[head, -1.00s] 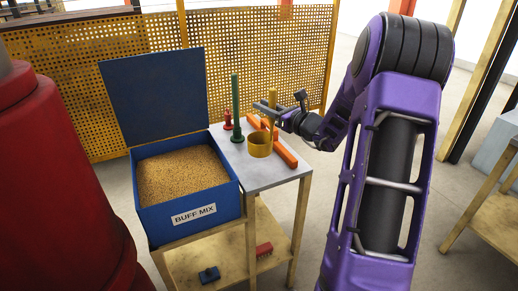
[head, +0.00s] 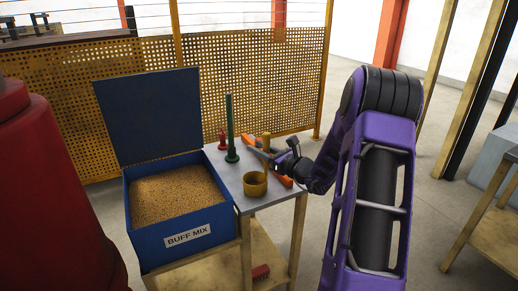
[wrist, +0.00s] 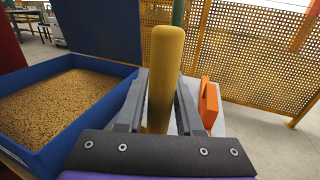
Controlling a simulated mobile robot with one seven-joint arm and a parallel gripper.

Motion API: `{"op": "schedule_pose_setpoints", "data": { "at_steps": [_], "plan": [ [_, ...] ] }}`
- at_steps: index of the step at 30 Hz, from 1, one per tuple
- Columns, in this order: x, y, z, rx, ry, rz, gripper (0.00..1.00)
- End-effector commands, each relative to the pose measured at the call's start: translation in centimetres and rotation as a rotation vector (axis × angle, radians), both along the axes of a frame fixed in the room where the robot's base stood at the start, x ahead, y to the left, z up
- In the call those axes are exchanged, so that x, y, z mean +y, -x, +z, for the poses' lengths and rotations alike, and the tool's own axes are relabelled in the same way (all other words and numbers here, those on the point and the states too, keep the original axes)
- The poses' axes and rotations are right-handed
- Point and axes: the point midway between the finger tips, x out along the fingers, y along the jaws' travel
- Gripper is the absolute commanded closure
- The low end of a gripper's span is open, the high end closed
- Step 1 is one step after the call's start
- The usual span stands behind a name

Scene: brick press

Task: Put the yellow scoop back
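The yellow scoop (head: 255,186) has a round cup low over the grey tabletop (head: 228,172), right of the blue bin. Its handle (head: 266,148) stands upright. My gripper (head: 272,157) reaches in from the right and is shut on the handle. In the wrist view the handle (wrist: 165,75) is between the two grey fingers, which appear to touch it on both sides. The cup is hidden in that view. I cannot tell whether the cup touches the tabletop.
The open blue bin (head: 135,222) marked BUFF MIX holds tan grain, lid raised behind. A green post (head: 230,125) and small red piece (head: 222,140) stand at the table's back. A perforated yellow fence (head: 60,90) stands behind.

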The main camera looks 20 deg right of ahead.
Motion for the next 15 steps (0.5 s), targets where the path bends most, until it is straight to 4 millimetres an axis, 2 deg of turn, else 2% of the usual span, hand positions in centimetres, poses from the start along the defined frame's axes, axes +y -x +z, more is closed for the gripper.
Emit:
{"op": "schedule_pose_setpoints", "data": {
  "at_steps": [1, 3, 13, 15],
  "plan": [
    [0.00, 0.00, 0.04, 0.000, 0.000, 0.000, 0.54],
    [0.00, 0.00, 0.05, 0.000, 0.000, 0.000, 0.43],
    [-0.01, 0.00, 0.43, 0.000, 0.000, 0.000, 0.43],
    [-0.33, 0.63, 0.27, 0.001, 0.000, -0.003, 0.43]
  ]
}}
